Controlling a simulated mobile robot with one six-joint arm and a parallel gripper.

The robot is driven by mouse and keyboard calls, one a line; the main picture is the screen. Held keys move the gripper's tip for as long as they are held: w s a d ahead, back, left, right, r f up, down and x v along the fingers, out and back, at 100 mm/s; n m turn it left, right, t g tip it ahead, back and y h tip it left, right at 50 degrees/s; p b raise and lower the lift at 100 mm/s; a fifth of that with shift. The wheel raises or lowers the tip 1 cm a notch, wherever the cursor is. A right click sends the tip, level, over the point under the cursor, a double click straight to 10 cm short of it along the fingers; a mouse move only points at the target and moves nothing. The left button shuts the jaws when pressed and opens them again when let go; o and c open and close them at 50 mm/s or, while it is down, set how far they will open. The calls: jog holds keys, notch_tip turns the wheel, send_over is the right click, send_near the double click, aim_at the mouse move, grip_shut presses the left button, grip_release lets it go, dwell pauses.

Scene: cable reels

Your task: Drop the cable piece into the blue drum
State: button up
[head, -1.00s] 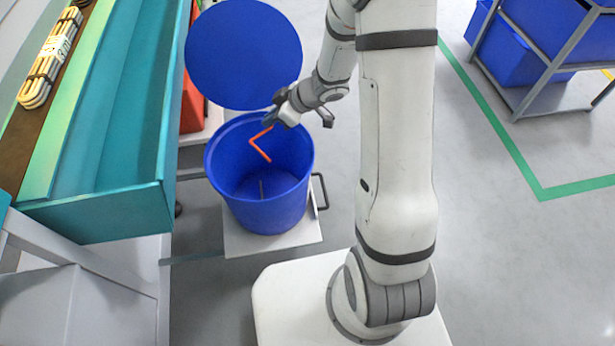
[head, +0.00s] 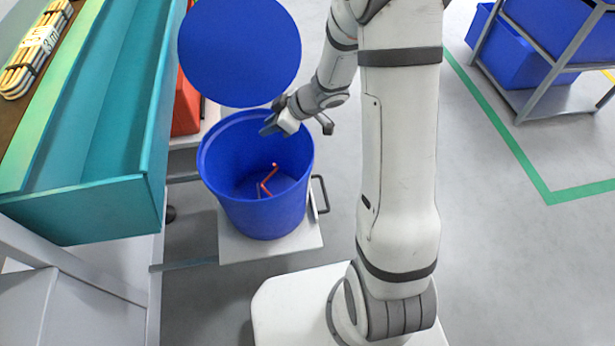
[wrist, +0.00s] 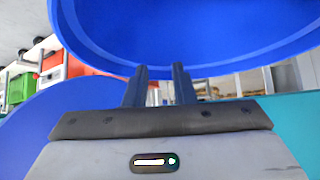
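The orange-red bent cable piece (head: 267,181) is inside the blue drum (head: 262,215), low down and apart from my gripper. I cannot tell whether it lies still on the drum's bottom. A small dark strip by it in the drum is hard to make out. My gripper (head: 273,118) is above the drum's far rim, open and empty. In the wrist view my gripper's two fingers (wrist: 161,85) stand apart with nothing between them, and the drum (wrist: 200,30) fills the top.
The round blue lid (head: 240,52) stands raised behind the drum. A teal trough (head: 95,205) with a bundled cable (head: 35,52) is at left. A red bin (head: 186,105) is beyond. A rack with blue bins (head: 520,70) stands at far right; the floor between is clear.

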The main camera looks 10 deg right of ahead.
jog(key=shift+o, duration=0.8)
jog(key=p+v, duration=0.4)
jog(key=v, duration=0.3)
jog(key=shift+s+d+r, duration=0.15)
jog(key=shift+d+r, duration=0.1)
jog(key=shift+r, duration=0.05)
